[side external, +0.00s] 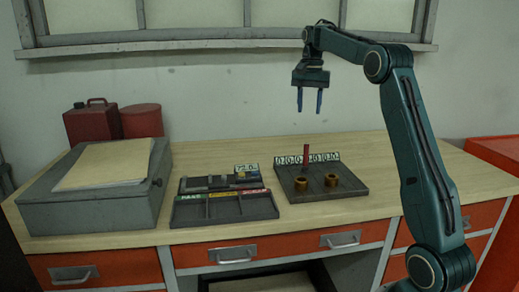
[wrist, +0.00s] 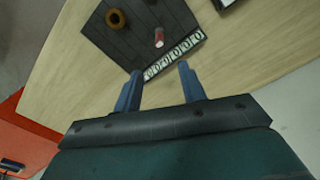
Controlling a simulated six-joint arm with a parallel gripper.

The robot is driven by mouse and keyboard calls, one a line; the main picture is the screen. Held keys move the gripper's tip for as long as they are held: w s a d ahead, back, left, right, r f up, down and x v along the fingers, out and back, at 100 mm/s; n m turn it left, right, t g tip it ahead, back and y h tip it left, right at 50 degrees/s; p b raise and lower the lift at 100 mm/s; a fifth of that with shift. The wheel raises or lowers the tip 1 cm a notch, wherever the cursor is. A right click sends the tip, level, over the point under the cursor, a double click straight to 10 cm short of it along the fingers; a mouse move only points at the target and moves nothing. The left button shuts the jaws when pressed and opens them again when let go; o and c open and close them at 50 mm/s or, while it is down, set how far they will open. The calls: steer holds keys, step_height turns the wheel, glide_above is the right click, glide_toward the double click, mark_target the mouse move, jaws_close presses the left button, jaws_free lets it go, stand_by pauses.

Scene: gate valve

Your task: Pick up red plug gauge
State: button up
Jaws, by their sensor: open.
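The red plug gauge (side external: 306,154) stands upright at the back of a dark board (side external: 345,188), near a strip of white number tags (side external: 326,157). In the wrist view the red plug gauge (wrist: 159,38) shows end-on, ahead of the fingertips. My gripper (side external: 309,112) hangs above the board with its two blue fingers pointing down, open and empty. It is well above the gauge and apart from it. In the wrist view my gripper (wrist: 158,72) shows its fingers spread, with the tag strip beyond them.
Two brass rings (side external: 332,180) (side external: 301,184) sit on the board in front of the gauge. A sorting tray (side external: 225,210) with coloured labels lies to its left. A grey box (side external: 95,208) with papers stands at far left, near a red can (side external: 86,125). Bare bench (side external: 385,170) lies right of the board.

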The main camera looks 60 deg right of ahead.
mark_target(307, 145)
steer(key=shift+f, duration=0.2)
steer(key=shift+f, duration=4.15)
steer(key=shift+f, duration=2.6)
jaws_close()
